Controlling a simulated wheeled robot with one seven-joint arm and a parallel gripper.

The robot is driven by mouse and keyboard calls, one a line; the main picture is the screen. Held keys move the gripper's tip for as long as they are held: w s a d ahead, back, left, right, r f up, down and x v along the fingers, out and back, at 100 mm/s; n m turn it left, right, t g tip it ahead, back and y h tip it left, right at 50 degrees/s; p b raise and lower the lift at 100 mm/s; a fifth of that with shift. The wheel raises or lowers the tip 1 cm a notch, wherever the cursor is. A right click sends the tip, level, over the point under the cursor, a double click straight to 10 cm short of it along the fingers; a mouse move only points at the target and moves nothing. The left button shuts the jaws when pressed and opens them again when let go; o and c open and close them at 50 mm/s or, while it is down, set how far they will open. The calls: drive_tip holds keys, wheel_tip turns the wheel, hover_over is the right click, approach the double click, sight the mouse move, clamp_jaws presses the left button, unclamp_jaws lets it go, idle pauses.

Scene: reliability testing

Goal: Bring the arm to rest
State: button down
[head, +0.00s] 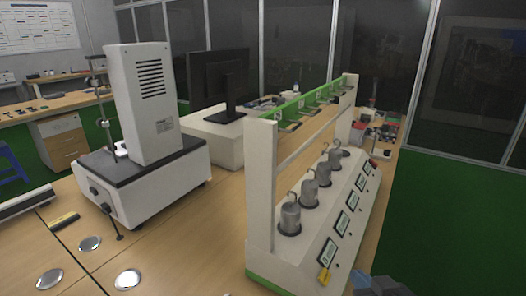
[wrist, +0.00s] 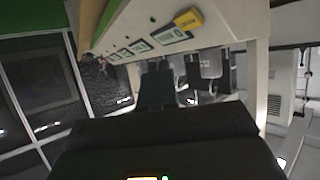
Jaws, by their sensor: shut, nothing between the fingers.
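My gripper (wrist: 157,84) shows in the wrist view as dark fingers shut together above the wide dark wrist body, with nothing held. The white tester rack stands just beyond it, tilted and upside down in that view. In the head view a grey-blue part that is probably my arm shows at the bottom edge, right of the rack's near end. The gripper's fingers cannot be made out in the head view.
The tester rack (head: 262,190), with several metal weights (head: 290,217) and small displays, stands along the table's right side. A white instrument (head: 145,100) and a black monitor (head: 218,82) stand left of it. Metal discs (head: 128,278) lie on the table (head: 185,240).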

drive_tip(key=s+t, duration=0.1)
drive_tip(key=s, duration=2.8)
drive_tip(key=s+r, duration=0.5)
drive_tip(key=s, duration=0.3)
drive_tip(key=shift+a+r+t+h, duration=0.3)
drive_tip(key=shift+r, duration=0.05)
